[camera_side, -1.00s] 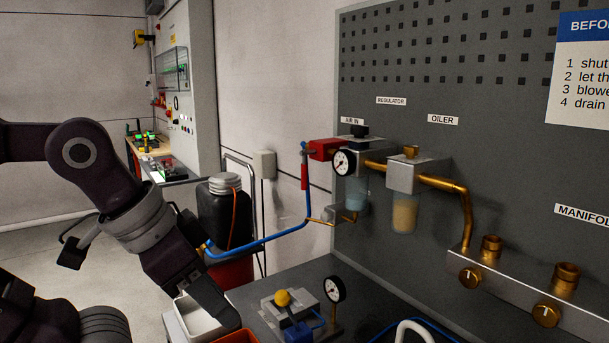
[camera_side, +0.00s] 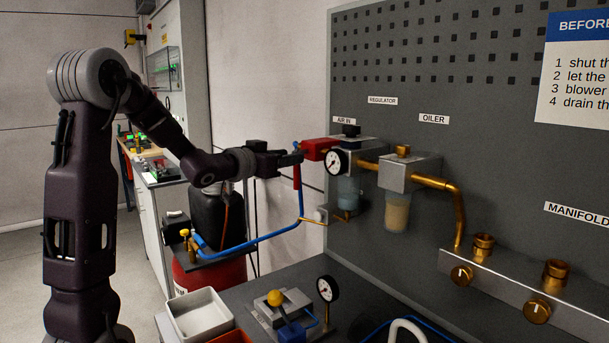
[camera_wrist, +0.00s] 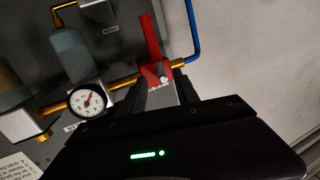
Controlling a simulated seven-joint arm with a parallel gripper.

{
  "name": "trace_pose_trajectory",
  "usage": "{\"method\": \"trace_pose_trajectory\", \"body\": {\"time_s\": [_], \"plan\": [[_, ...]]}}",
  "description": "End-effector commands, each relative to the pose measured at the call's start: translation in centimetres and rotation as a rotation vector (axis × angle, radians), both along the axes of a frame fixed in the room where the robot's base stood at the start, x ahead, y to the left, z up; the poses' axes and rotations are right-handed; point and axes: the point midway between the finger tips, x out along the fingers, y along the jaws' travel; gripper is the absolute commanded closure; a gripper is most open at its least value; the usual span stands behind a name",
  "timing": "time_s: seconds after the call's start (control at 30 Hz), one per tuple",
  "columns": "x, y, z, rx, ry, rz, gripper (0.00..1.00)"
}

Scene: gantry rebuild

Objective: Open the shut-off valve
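The shut-off valve is a red block (camera_side: 318,149) under the AIR IN label, with a red lever (camera_side: 297,176) hanging down at its left end. In the wrist view, which is turned over, the red lever (camera_wrist: 150,42) points up beside the blue hose, across the line of the brass pipe. My gripper (camera_side: 297,156) is level at the valve's left end. The lever's long arm lies beyond the fingertips. Whether the fingers touch the valve is hidden.
A pressure gauge (camera_side: 336,161) and the regulator and oiler bowls (camera_side: 397,212) sit close to the right of the valve. A blue hose (camera_side: 270,236) loops below my gripper. A black tank (camera_side: 210,214) and a white bin (camera_side: 199,315) stand lower down.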

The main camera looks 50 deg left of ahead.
Motion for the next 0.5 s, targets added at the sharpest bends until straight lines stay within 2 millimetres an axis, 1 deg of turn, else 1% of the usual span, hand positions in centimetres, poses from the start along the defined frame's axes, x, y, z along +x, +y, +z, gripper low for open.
{"method": "trace_pose_trajectory", "body": {"time_s": [0.03, 0.07, 0.13, 0.2, 0.27, 0.33, 0.5], "plan": [[-0.1, 1.0, -1.1, -0.024, -0.041, -0.037, 0.63], [-0.2, 1.1, -1.3, -0.036, -0.07, -0.065, 0.63], [-0.1, 0.8, -4.0, -0.051, -0.082, -0.087, 0.63], [0.0, 0.7, -5.5, -0.043, -0.086, -0.088, 0.63], [0.2, 0.7, -5.9, -0.038, -0.089, -0.087, 0.63], [1.2, 0.9, -6.0, -0.033, -0.091, -0.089, 0.63], [4.6, 1.5, -5.9, -0.033, -0.091, -0.089, 0.63]]}}
